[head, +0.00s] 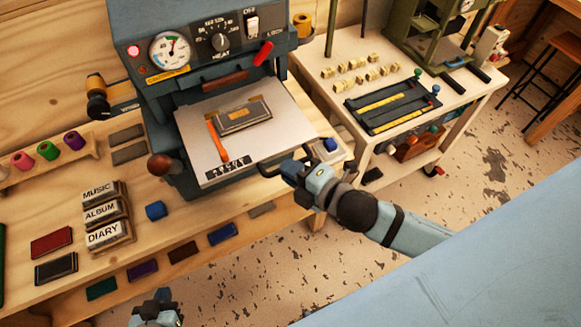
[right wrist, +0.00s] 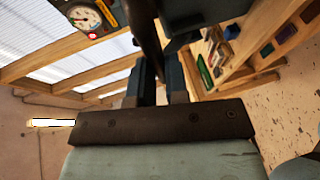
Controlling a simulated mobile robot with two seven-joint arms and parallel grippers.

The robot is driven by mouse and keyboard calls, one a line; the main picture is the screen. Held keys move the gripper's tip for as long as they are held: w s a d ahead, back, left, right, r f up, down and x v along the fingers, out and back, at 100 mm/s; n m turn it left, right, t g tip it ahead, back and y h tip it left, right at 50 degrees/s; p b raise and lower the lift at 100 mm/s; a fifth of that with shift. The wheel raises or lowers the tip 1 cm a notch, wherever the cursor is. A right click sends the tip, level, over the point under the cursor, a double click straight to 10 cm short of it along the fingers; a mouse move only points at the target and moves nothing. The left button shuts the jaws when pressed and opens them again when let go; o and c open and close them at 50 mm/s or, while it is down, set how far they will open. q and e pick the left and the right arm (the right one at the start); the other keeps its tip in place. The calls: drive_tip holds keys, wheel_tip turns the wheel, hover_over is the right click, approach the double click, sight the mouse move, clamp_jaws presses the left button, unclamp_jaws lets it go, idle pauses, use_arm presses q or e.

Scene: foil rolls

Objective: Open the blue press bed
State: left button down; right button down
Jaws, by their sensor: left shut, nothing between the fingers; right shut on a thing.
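The blue press (head: 175,55) stands on the wooden bench at the top left of the head view. Its pale flat bed (head: 270,145) sticks out forward from under the press head. A dark book-like piece (head: 243,114) and an orange ribbon (head: 217,141) lie on the bed. My right gripper (head: 287,170) is shut on the dark handle (head: 266,171) at the bed's front right corner. In the right wrist view a dark bar (right wrist: 151,50) runs between its fingers. My left gripper (head: 157,308) is shut and empty at the bottom edge, apart from the press.
Stamp blocks MUSIC, ALBUM and DIARY (head: 104,235) and several coloured pieces lie on the bench at the left. A cream cart (head: 350,135) with yellow blocks and a black tray stands right of the press.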

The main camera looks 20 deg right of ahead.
drive_tip(key=c, duration=1.1)
unclamp_jaws()
drive_tip(key=shift+b+v, duration=1.7)
drive_tip(key=shift+v, duration=5.15)
drive_tip(key=w+f+m+g+h+p, duration=0.1)
drive_tip(key=f+m, duration=0.5)
drive_tip(key=w+a+f+m+g+h+p, duration=0.1)
drive_tip(key=f+m, duration=0.5)
drive_tip(key=f, duration=0.1)
drive_tip(key=w+a+f+m+g+h+p, duration=0.1)
drive_tip(key=f+m, duration=0.6)
drive_tip(key=shift+w+a+f, duration=0.1)
drive_tip(key=shift+w+f, duration=0.05)
drive_tip(key=shift+w, duration=0.25)
